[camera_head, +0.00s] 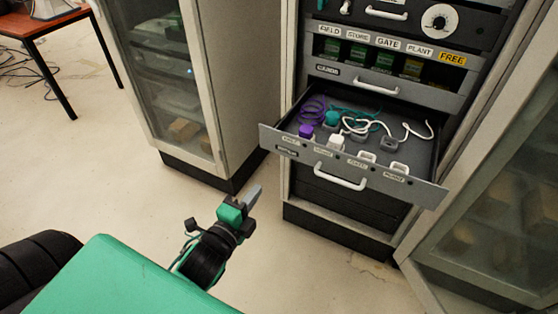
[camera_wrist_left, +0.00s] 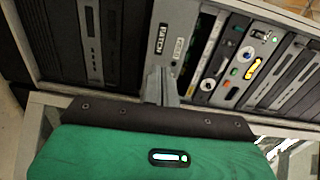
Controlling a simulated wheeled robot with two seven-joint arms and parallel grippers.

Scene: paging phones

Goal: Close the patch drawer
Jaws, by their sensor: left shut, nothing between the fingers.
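The patch drawer (camera_head: 322,172) is pulled out of the grey cabinet, its front panel well ahead of the cabinet face. A white bar handle (camera_head: 340,177) is on its front. Inside are a purple plug (camera_head: 306,131), a teal plug (camera_head: 331,118) and white plugs with coiled cords. My left gripper (camera_head: 252,193) is shut and empty, in front of and left of the drawer, apart from it in the head view. My right gripper is not in view.
Above the drawer are a cards panel with a handle (camera_head: 377,86) and a row of labelled slots. A glass-door cabinet (camera_head: 165,75) stands left, another (camera_head: 510,215) right. An orange-topped table (camera_head: 40,22) is far left. The floor (camera_head: 290,265) before the cabinet is clear.

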